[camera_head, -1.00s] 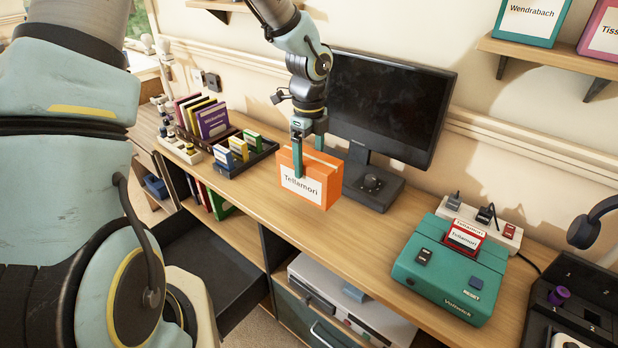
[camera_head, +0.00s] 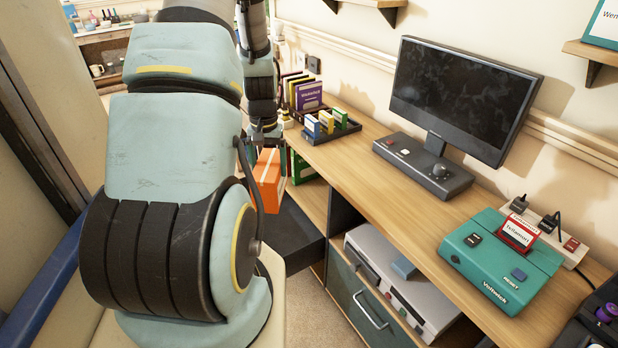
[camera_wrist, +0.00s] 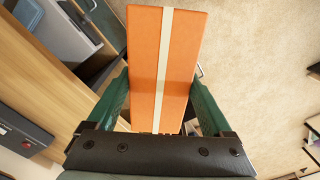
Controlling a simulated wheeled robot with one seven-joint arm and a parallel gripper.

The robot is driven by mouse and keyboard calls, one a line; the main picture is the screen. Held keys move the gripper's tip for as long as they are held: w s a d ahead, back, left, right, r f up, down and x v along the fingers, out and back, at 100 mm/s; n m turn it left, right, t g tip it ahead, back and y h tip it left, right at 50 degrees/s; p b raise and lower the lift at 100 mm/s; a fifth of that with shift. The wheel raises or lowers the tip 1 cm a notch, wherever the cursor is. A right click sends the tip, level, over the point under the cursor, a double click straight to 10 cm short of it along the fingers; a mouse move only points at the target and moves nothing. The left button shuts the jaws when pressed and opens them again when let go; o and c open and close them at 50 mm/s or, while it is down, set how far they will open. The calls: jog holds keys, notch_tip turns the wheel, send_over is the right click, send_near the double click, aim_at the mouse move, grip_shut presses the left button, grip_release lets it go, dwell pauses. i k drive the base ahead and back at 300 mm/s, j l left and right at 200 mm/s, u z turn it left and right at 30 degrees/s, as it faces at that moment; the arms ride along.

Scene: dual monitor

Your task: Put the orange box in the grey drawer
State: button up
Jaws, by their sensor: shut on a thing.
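The orange box (camera_head: 268,182) hangs in my gripper, well clear of the desk top. In the wrist view the orange box (camera_wrist: 146,60) shows a pale stripe down its middle, between the two green fingers of my gripper (camera_wrist: 160,102). The fingers are shut on its sides. The dark grey drawer (camera_head: 305,258) is pulled open below the desk. In the head view the box appears over the drawer's far part; my arm hides some of both. The gap between box and drawer cannot be told.
The wooden desk (camera_head: 375,190) carries a monitor (camera_head: 455,95), a teal device (camera_head: 500,262) and a dark tray (camera_head: 330,128) with small boxes. A grey machine (camera_head: 400,275) sits on the shelf beside the drawer. Carpet (camera_wrist: 250,50) is open at right in the wrist view.

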aim_at(272, 229)
jog(key=i+j, duration=0.45)
jog(key=j, duration=0.15)
jog(key=i+j, duration=0.45)
jog(key=j, duration=0.15)
jog(key=i+j, duration=0.45)
jog(key=j, duration=0.15)
